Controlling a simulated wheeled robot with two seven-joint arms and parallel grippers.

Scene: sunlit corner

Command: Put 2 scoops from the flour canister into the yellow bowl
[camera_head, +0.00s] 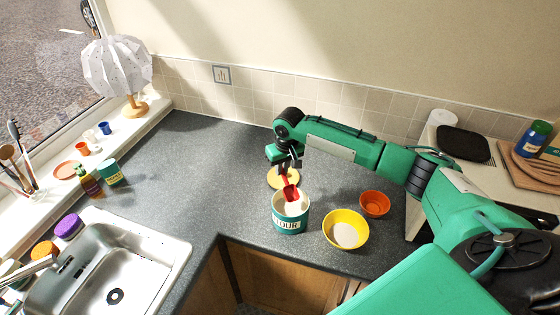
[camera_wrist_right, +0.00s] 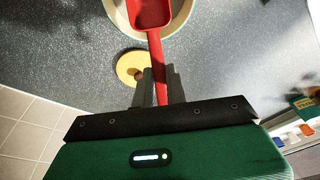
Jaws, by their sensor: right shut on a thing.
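The flour canister (camera_head: 291,224), teal and cream with a flour label, stands open on the dark worktop. My right gripper (camera_head: 290,165) is above it, shut on the handle of a red scoop (camera_head: 291,192). The scoop's head is at the canister's mouth; I cannot tell how deep it is. In the right wrist view the scoop (camera_wrist_right: 151,14) overlaps the canister's pale rim (camera_wrist_right: 184,14), and my right gripper (camera_wrist_right: 158,85) grips the handle. The yellow bowl (camera_head: 345,217) stands right of the canister with white flour in it. My left gripper is not in view.
An orange bowl (camera_head: 374,204) stands behind the yellow bowl. A round yellow lid (camera_head: 277,179) with a knob lies behind the canister. The sink (camera_head: 124,262) is at the left front. The worktop between sink and canister is clear.

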